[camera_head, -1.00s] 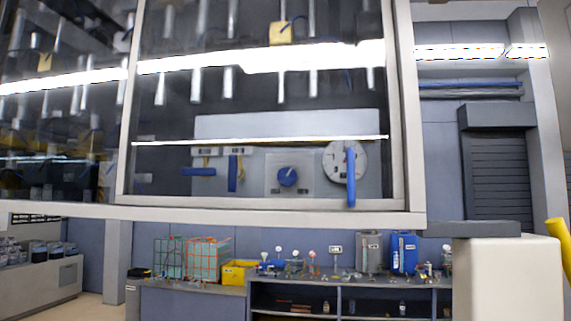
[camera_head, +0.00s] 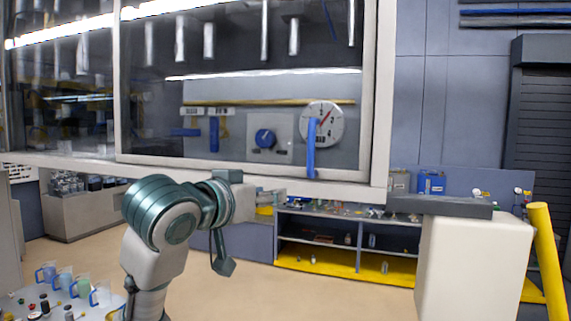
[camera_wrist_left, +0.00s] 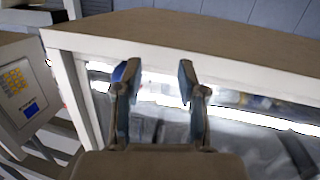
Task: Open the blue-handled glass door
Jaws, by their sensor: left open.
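The glass door (camera_head: 240,100) in a pale frame fills the upper middle of the head view. Its vertical blue handle (camera_head: 311,148) is near the door's lower right corner. My left gripper (camera_head: 272,195) is raised just below the door's lower frame, left of and below the handle in the picture. In the left wrist view its two fingers (camera_wrist_left: 158,74) are apart with nothing seen between them. A small blue piece (camera_wrist_left: 118,72), perhaps the handle, shows beside the left finger, partly hidden by it. I cannot tell whether they touch. My right gripper is out of view.
Behind the glass are a blue knob (camera_head: 265,138) and a round dial. A white block (camera_head: 475,265) with a dark top and a yellow post (camera_head: 547,260) stand at right. A table (camera_head: 90,305) with jugs is at lower left. Open floor lies in the middle.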

